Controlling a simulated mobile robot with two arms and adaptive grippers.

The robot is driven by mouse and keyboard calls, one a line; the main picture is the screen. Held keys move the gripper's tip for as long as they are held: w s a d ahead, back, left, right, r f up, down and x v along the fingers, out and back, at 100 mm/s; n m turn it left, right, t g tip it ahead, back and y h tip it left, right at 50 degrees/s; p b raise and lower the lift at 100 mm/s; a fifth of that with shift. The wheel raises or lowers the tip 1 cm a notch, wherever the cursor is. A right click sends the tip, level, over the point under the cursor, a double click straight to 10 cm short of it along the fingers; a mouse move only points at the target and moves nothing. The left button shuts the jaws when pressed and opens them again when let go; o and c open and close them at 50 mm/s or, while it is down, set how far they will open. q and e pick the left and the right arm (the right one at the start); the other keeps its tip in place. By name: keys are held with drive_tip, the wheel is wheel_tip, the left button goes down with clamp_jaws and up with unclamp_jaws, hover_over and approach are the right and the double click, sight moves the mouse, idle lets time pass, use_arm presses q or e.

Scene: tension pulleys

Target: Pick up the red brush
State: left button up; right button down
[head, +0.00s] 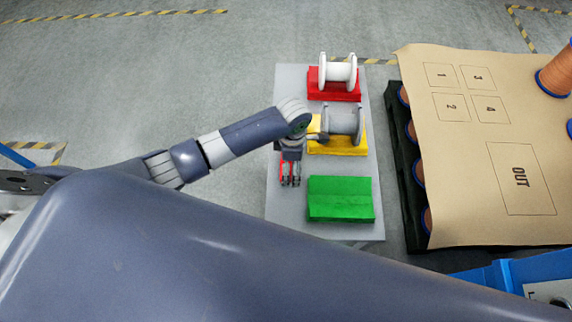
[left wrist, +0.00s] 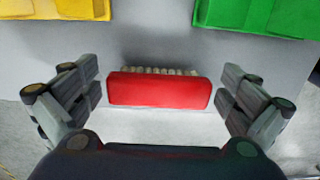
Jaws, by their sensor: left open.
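The red brush (left wrist: 160,90) lies on the grey table, its pale bristles showing along its far edge in the left wrist view. My left gripper (left wrist: 163,94) is open, with one finger to the left and one to the right of the brush, and gaps show on both sides. In the head view my left gripper (head: 290,182) points down over the left edge of the table, beside the yellow and green blocks. Only bits of red show around its fingers there; the rest of the brush is hidden. My right gripper is not in view.
The grey table (head: 285,228) holds a red block with a white spool (head: 338,72), a yellow block (head: 336,148) with a grey spool (head: 343,122), and a bare green block (head: 340,198). At right, a brown sheet (head: 450,190) covers a dark pallet with copper spools.

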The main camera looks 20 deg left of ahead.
use_arm(q)
drive_tip(key=shift+f, duration=0.5)
drive_tip(key=shift+c, duration=0.2)
drive_tip(key=c, duration=0.8)
drive_tip(key=shift+o, duration=0.2)
drive_tip(key=shift+r, duration=0.1)
drive_tip(key=shift+d+r, duration=0.1)
drive_tip(key=shift+r, duration=0.4)
wheel_tip(320, 180, up, 3)
drive_tip(key=shift+f, duration=0.15)
drive_tip(key=s, duration=1)
drive_tip(key=s+r, duration=0.1)
drive_tip(key=s, duration=0.5)
drive_tip(key=shift+r+p, duration=0.1)
drive_tip(key=shift+p, duration=0.3)
